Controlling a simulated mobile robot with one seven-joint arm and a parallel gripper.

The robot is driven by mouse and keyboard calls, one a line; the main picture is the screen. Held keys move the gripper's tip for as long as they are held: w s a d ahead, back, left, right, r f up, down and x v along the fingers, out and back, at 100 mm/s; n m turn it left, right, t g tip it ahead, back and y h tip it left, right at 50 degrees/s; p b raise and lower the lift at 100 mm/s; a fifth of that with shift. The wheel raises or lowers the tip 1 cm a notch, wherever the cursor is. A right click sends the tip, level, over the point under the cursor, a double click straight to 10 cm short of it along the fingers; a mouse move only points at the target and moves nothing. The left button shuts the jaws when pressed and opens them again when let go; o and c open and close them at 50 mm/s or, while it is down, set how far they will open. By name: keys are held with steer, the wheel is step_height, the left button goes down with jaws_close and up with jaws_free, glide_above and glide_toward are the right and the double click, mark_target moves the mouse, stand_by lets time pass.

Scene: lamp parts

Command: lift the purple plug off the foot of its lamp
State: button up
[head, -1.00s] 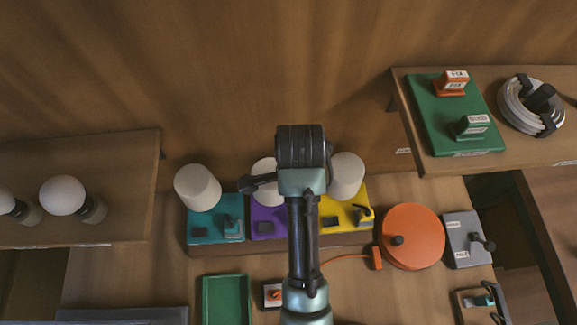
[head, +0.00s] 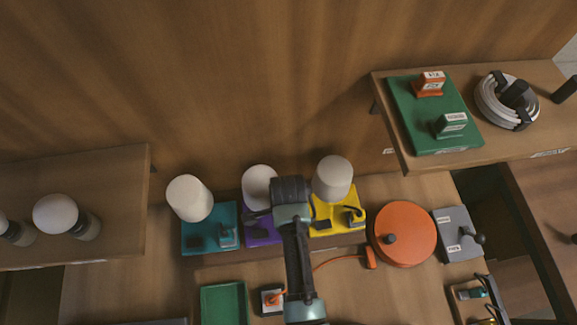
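The purple lamp foot (head: 254,239) sits in the middle of a row of three lamps, with a white shade (head: 259,184) at its back. A small dark square shows on the left of this foot. Its right part, where the neighbouring feet carry a plug, is hidden behind my arm. I do not see the purple plug. My arm rises from the bottom of the head view, and its dark joint covers the right side of the purple lamp. My gripper's fingers are not visible, so I cannot tell what they touch.
A teal lamp foot (head: 196,222) with its plug (head: 228,236) stands left, a yellow lamp foot (head: 322,227) right. Further right are an orange disc (head: 408,246) and a grey block (head: 456,222). A green tray (head: 224,302) lies in front. Raised shelves (head: 95,200) flank both sides.

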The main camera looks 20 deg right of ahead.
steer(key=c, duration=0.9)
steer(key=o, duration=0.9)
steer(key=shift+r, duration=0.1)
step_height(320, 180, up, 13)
steer(key=shift+b, duration=0.45)
